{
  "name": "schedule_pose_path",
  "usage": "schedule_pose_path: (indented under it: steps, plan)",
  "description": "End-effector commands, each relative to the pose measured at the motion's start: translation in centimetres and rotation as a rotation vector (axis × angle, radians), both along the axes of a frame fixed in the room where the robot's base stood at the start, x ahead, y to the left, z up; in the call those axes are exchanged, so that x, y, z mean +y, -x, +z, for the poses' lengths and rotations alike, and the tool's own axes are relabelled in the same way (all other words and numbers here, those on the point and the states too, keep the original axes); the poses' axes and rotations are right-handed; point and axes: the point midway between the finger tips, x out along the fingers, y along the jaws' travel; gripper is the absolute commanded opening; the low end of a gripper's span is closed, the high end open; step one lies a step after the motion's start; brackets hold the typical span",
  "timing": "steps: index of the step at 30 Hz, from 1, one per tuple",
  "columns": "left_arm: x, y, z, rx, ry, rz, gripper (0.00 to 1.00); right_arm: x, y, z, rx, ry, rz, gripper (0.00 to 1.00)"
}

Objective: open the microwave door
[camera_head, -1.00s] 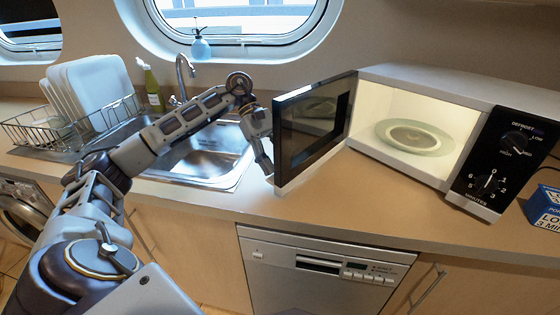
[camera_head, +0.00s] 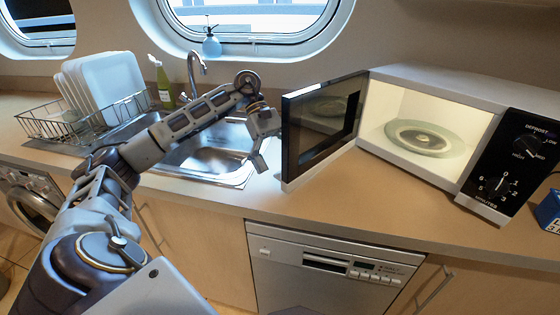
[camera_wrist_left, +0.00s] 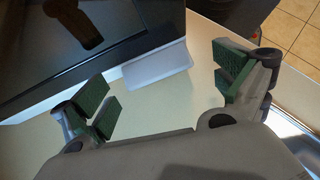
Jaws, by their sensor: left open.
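The microwave (camera_head: 455,88) stands on the counter at the right, its lit inside showing a round plate (camera_head: 424,138). Its dark glass door (camera_head: 322,122) stands wide open, swung out to the left on its left side. My left gripper (camera_head: 262,165) is at the outer left of the door, close to its free edge; I cannot tell if they touch. In the left wrist view the gripper (camera_wrist_left: 165,95) is open with green pads apart and nothing between them, and the door (camera_wrist_left: 85,45) is just beyond. My right gripper is not in view.
A sink (camera_head: 205,160) lies behind and left of my left gripper. A dish rack (camera_head: 75,125) with white boards and a green bottle (camera_head: 163,88) stand farther left. A blue box (camera_head: 548,210) sits at the right edge. The counter before the microwave is clear.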

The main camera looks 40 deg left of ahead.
Motion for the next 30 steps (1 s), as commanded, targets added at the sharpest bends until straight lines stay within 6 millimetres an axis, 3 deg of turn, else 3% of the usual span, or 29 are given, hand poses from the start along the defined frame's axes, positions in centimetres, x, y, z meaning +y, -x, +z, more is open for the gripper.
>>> schedule_pose_path:
  steps: [14, 30]
  plan:
    - [0.9, -0.4, 1.1, -0.005, 0.002, 0.004, 0.98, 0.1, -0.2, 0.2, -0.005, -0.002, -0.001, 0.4]
    - [5.3, -1.5, 5.5, -0.003, 0.002, 0.004, 0.98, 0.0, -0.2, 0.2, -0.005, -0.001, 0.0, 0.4]
